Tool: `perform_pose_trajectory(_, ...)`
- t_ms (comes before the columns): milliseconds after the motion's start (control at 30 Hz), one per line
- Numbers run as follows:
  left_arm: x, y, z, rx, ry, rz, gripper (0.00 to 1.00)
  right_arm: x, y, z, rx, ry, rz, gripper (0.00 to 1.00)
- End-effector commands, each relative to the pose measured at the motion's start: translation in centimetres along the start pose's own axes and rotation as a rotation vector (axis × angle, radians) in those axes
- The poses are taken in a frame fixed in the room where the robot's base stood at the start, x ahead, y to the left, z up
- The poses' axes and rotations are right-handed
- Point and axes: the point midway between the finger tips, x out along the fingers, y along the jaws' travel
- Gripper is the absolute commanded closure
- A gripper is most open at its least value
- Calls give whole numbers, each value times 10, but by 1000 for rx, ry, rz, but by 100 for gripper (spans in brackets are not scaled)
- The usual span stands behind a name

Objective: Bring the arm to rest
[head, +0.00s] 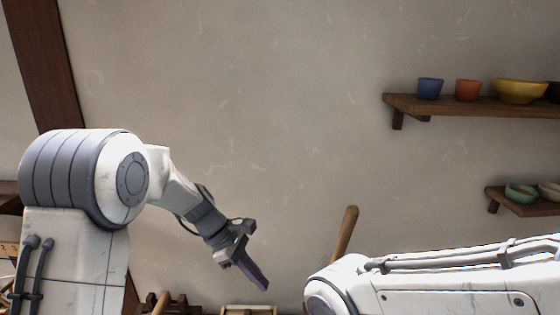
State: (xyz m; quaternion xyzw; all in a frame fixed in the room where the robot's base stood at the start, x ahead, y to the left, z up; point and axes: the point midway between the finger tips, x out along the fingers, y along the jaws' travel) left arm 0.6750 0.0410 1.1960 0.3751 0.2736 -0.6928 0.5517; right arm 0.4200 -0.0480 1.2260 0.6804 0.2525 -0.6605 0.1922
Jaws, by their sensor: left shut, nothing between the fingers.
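My left gripper (254,273) hangs in front of the pale wall, left of the picture's middle. Its fingers are together, point down to the right, and hold nothing. My left arm is bent and comes in from the left. My right arm lies across the lower right of the picture, and its gripper is out of view.
An upper wooden shelf (470,104) at the right holds a blue cup (430,88), an orange cup (468,90) and a yellow bowl (519,91). A lower shelf (515,206) holds a green bowl (521,193). A wooden handle (345,232) rises behind my right arm.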

Motion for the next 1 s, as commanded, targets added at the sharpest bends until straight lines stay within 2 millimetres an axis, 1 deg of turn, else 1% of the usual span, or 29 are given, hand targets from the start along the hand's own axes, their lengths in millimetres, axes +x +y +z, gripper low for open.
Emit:
perform_pose_trajectory(33,-6,-25,-18,144,110,-3,100,0,0,0,0,0,0,100)
perform_pose_trajectory(100,-13,-52,-42,346,243,-25,100,0,0,0,0,0,0,100)
perform_pose_trajectory(200,-22,-82,-66,596,386,-71,100,0,0,0,0,0,0,100)
perform_pose_trajectory(300,-30,-106,-82,811,491,-125,100,0,0,0,0,0,0,100)
perform_pose_trajectory(400,-36,-125,-93,1007,574,-181,100,0,0,0,0,0,0,100)
perform_pose_trajectory(567,-43,-150,-103,1305,681,-273,100,0,0,0,0,0,0,100)
perform_pose_trajectory(600,-38,-153,-102,1366,688,-290,100,5,0,0,0,0,0,100)
perform_pose_trajectory(667,-25,-153,-89,1406,659,-301,100,14,1,1,0,0,0,100)
perform_pose_trajectory(767,-8,-159,-70,1475,616,-324,100,25,2,1,1,0,0,100)
perform_pose_trajectory(867,10,-169,-50,1553,570,-352,100,36,3,2,2,0,0,100)
perform_pose_trajectory(1000,36,-192,-21,1681,490,-400,100,55,4,3,3,0,0,100)
